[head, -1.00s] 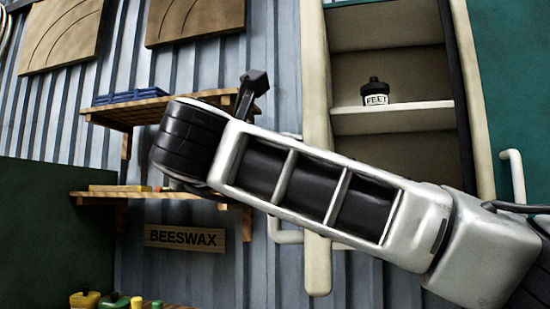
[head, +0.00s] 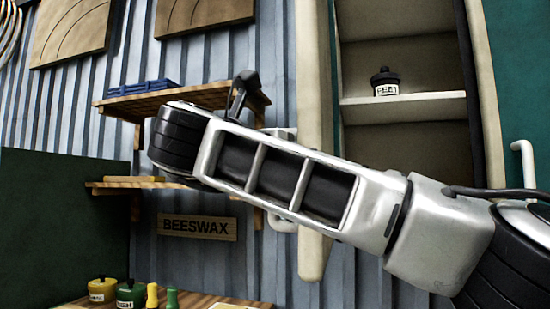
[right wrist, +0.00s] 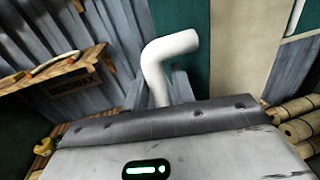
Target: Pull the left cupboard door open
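The cupboard's left door (head: 310,110) stands swung out, seen nearly edge-on as a tall cream board in the head view. Its white handle (head: 281,223) shows partly behind my right arm, on the door's left side. In the right wrist view the bent white handle (right wrist: 165,55) rises from behind the body of my right gripper (right wrist: 165,98), in front of the door's green face (right wrist: 187,20). The handle's lower part and my fingertips are hidden, so I cannot tell whether they are closed around it. My left gripper is in neither view.
The open cupboard shelf (head: 430,108) bears a black-lidded jar (head: 385,82). The green right door (head: 510,75) has its own white handle (head: 522,168). Wooden wall shelves (head: 200,97), a BEESWAX sign (head: 197,227) and several jars below (head: 130,292) lie at left.

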